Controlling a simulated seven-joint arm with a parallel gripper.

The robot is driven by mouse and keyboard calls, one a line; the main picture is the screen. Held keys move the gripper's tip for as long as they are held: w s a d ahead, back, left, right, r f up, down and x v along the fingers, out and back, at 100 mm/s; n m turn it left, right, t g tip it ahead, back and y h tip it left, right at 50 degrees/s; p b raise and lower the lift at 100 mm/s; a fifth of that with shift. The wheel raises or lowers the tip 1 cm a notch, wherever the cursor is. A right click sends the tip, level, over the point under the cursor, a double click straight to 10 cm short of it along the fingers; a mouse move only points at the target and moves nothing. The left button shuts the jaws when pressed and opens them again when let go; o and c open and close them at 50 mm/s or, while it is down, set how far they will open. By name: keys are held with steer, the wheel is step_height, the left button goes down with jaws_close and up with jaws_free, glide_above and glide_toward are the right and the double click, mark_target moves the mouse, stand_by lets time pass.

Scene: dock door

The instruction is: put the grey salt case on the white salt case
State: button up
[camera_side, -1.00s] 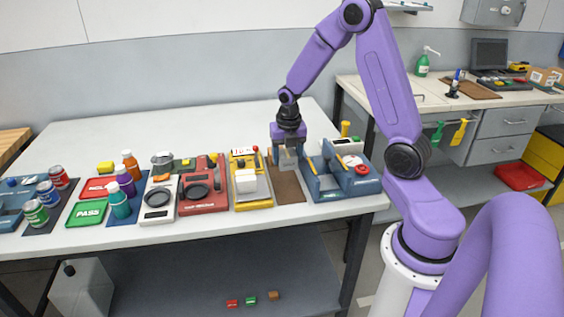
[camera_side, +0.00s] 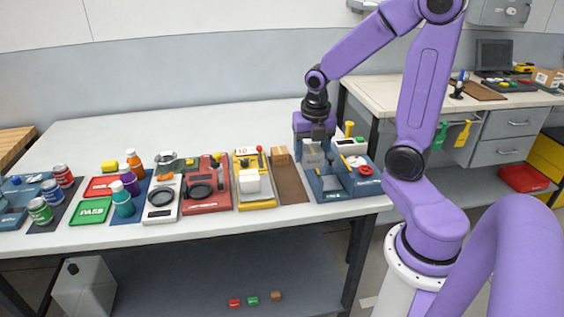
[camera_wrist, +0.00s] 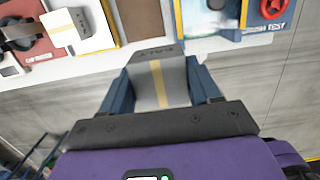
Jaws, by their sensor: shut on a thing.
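My gripper (camera_side: 316,158) is shut on the grey salt case. In the wrist view the grey salt case (camera_wrist: 160,83), with a yellow stripe and dark lettered end, sits between the blue fingers of my gripper (camera_wrist: 160,90). In the side view the grey salt case (camera_side: 312,154) appears over the left part of the blue station, partly hidden by my gripper. The white salt case (camera_side: 249,182) stands on the yellow-edged tray, left of my gripper and the brown mat. It appears to be the pale block (camera_wrist: 65,27) at the upper left of the wrist view.
The brown mat (camera_side: 289,186) lies between the tray and the blue station (camera_side: 345,190), with a cardboard-coloured block (camera_side: 281,155) at its back. A red station (camera_side: 205,198) stands left of the yellow-edged tray (camera_side: 254,204). The table behind is clear.

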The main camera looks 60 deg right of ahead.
steer(key=w+a+r, duration=0.2)
steer(key=a+r, duration=0.4)
steer(key=a, duration=0.1)
glide_toward(249, 174)
steer(key=shift+s+d+f, duration=0.25)
steer(key=shift+s+f, duration=0.05)
steer(key=shift+f, duration=0.3)
steer(key=shift+w+f, duration=0.55)
steer(key=shift+f, duration=0.1)
steer(key=shift+w+f, duration=0.1)
steer(key=shift+f, duration=1.5)
steer(key=shift+f, duration=0.1)
steer(key=o, duration=1.1)
